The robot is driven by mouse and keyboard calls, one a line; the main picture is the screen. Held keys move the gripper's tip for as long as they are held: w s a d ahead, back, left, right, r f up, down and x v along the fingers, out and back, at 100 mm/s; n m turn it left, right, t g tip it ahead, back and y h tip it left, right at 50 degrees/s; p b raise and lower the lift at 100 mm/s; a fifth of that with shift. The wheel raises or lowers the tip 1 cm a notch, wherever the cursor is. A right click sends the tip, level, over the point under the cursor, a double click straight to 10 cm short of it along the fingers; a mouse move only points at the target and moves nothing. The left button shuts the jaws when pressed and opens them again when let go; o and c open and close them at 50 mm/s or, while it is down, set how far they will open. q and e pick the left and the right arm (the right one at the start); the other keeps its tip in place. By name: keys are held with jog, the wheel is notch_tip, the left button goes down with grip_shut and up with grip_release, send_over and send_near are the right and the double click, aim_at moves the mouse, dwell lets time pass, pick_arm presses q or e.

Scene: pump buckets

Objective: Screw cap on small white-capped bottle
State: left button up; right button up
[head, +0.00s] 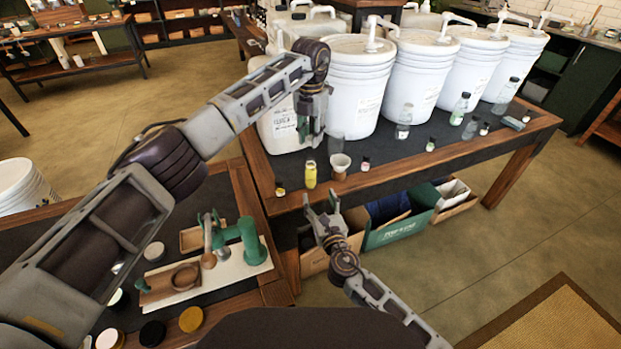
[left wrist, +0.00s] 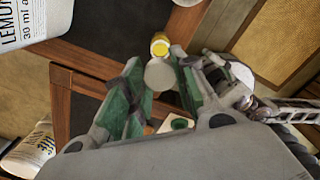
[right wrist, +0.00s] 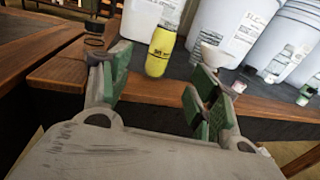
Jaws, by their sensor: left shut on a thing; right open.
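My left gripper (head: 311,138) hangs above the table's front left part, in front of a jug. In the left wrist view its green-padded fingers (left wrist: 158,88) are shut on a pale round piece (left wrist: 159,74) that looks like a cap. My right gripper (head: 321,203) is open and empty, low at the table's front edge. It also shows open in the right wrist view (right wrist: 152,88). Small bottles with pale caps stand on the table, one with a pinkish label (head: 365,164) and another farther right (head: 430,145). I cannot tell which one the task means.
A yellow bottle (head: 310,174) and a white funnel (head: 340,161) stand near the table's front edge. Large white pump buckets (head: 357,85) fill the back. A lower left bench holds a green press (head: 250,242) and several lids (head: 191,319). Boxes (head: 398,232) sit beneath the table.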

aim_at(312, 180)
jog(key=shift+x, duration=5.8)
jog(key=shift+w, duration=0.1)
grip_shut()
